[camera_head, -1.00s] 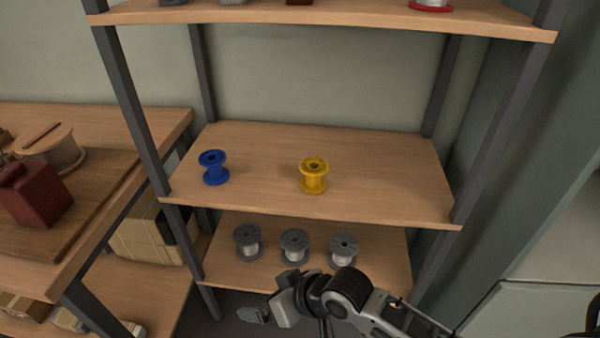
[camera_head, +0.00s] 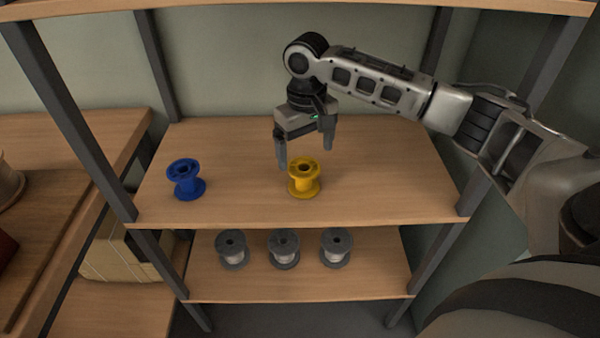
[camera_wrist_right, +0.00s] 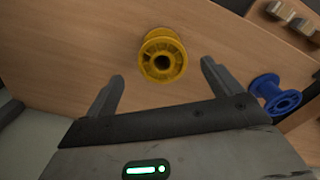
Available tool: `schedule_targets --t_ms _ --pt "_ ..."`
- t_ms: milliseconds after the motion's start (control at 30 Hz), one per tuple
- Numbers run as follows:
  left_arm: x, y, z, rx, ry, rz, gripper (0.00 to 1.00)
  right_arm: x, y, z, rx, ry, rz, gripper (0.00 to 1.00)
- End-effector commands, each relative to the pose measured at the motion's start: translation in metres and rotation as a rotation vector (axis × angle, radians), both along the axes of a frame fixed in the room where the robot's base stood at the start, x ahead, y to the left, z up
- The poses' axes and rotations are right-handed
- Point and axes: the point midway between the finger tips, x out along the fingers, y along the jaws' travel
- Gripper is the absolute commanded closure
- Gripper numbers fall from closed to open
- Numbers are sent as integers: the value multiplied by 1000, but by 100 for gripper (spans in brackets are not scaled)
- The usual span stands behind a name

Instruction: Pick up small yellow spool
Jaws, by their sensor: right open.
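The small yellow spool (camera_head: 304,179) stands upright on the middle shelf (camera_head: 390,195), right of a blue spool. My right gripper (camera_head: 305,160) is open and empty, pointing down just above and behind the yellow spool. In the right wrist view the yellow spool (camera_wrist_right: 163,57) shows beyond and between the two open fingertips (camera_wrist_right: 162,70), apart from both. My left gripper is in neither view.
The blue spool (camera_head: 186,180) stands to the left on the same shelf. Three grey spools (camera_head: 284,248) stand on the shelf below. The upper shelf (camera_head: 300,6) and the dark posts (camera_head: 70,115) bound the space. The shelf right of the yellow spool is clear.

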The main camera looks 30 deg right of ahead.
Motion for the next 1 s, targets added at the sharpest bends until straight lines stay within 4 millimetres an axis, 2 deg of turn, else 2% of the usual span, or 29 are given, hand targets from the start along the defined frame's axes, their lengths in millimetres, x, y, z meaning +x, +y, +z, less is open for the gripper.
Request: schedule_targets --t_ms 100,367,600,733,933,1000 --pt "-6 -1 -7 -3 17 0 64 0 0 -20 1 0 0 10" --pt "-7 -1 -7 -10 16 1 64 1 1 -41 1 -1 3 10" --pt "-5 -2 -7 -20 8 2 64 1 3 -76 1 -2 4 10" --pt "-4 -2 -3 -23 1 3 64 1 3 -83 1 -4 4 10" --pt "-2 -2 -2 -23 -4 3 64 1 3 -83 1 -4 4 10" --pt "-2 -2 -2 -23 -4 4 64 1 3 -83 1 -4 4 29"
